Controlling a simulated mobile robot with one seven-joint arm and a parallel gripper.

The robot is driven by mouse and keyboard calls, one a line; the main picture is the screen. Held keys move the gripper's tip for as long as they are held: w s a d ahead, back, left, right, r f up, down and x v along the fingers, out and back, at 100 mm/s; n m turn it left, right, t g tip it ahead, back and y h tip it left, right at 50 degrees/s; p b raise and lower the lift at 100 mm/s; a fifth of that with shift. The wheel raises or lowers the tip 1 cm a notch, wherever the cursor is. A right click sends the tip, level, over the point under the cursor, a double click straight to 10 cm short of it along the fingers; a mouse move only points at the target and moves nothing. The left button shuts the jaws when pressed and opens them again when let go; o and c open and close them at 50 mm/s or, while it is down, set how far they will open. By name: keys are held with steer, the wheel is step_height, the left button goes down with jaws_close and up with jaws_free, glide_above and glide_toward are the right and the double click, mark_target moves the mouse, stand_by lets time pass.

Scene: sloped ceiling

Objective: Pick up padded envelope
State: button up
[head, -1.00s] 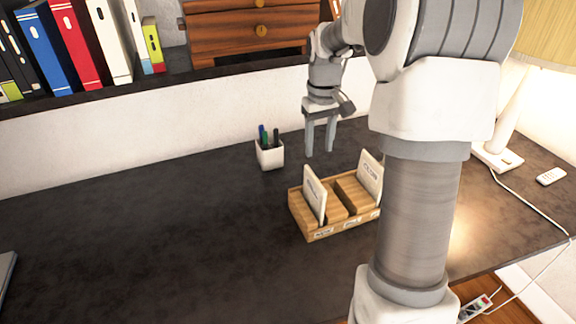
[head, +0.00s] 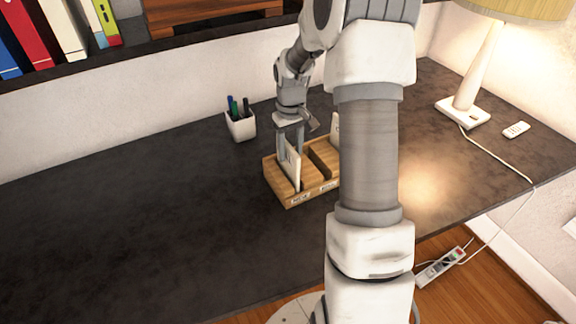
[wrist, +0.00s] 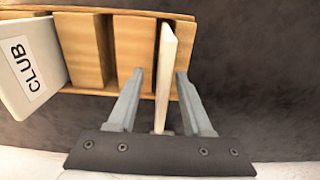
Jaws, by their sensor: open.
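A thin white upright piece, which looks like the padded envelope (head: 292,168), stands in an end slot of a wooden slotted holder (head: 286,197). In the wrist view the envelope (wrist: 167,65) shows edge-on, slightly tilted. My gripper (head: 290,146) is open and reaches down over it. In the wrist view my gripper (wrist: 160,76) has one finger on each side of the envelope, with gaps between. A second white piece labelled CLUB (wrist: 30,65) leans in the holder's other end. My arm hides part of it in the head view.
A white pen cup (head: 240,124) stands behind and left of the holder. A lamp (head: 470,80) and a small remote (head: 515,130) are at the right. The dark desk (head: 110,220) is clear on the left. A shelf with binders (head: 65,35) is above.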

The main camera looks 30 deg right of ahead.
mark_target(288, 161)
steer(key=f, duration=0.4)
steer(key=shift+w+a+f, duration=0.2)
steer(key=shift+w+f, duration=0.1)
steer(key=shift+f, duration=0.1)
jaws_close()
